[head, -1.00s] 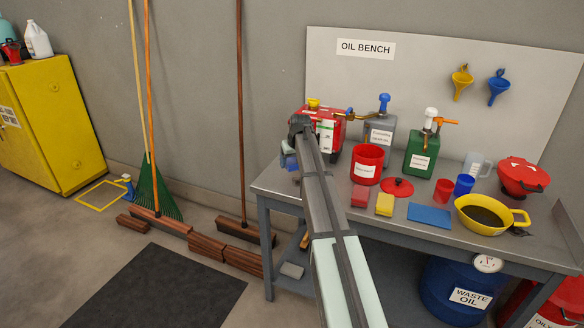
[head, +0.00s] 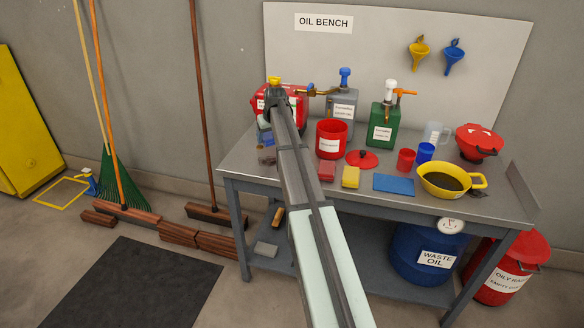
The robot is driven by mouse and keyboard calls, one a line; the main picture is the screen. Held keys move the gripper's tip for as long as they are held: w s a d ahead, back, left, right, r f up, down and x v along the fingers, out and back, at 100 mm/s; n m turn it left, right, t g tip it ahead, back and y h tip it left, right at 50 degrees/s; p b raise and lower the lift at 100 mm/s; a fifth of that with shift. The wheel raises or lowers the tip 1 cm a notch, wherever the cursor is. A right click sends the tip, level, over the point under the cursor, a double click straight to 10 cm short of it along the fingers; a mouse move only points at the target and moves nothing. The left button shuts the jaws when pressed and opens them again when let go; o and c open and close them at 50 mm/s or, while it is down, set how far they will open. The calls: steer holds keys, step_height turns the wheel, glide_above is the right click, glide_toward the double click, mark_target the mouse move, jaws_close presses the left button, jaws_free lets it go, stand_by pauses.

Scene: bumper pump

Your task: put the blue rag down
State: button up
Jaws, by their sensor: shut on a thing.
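My gripper (head: 264,128) is at the back left of the oil bench (head: 240,165), in front of the red can, partly hidden behind my own arm. It is shut on a small blue thing (head: 264,137), which looks like the blue rag; only a little of it shows. Below it is a dim greyish shape (head: 266,156) near the bench's left edge. I cannot tell whether the rag touches anything below. A flat blue rectangle (head: 394,183) lies on the bench front, apart from my gripper.
A red can (head: 296,104), red bucket (head: 331,139), grey pump can (head: 342,107) and green pump can (head: 385,126) stand at the back. A red block (head: 326,172), yellow block (head: 350,177), red lid (head: 362,158) and yellow oil pan (head: 478,181) are farther forward.

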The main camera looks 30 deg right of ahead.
steer(key=s+d+r+m, duration=0.2)
steer(key=s+d, duration=0.7)
steer(key=s+a+n, duration=0.2)
steer(key=s+n, duration=0.1)
steer(key=s, duration=0.2)
steer(key=shift+s+d+f, duration=0.1)
steer(key=shift+d+f, duration=0.05)
steer(key=shift+f, duration=2.4)
steer(key=shift+s+d+f, duration=0.1)
steer(key=shift+f, duration=2.45)
steer(key=shift+f, duration=0.35)
steer(key=o, duration=0.7)
steer(key=shift+a+f, duration=0.1)
steer(key=shift+r, duration=0.25)
steer(key=v, duration=1.2)
steer(key=shift+w+d+r, duration=0.1)
steer(key=shift+d+r, duration=0.15)
steer(key=shift+d, duration=0.05)
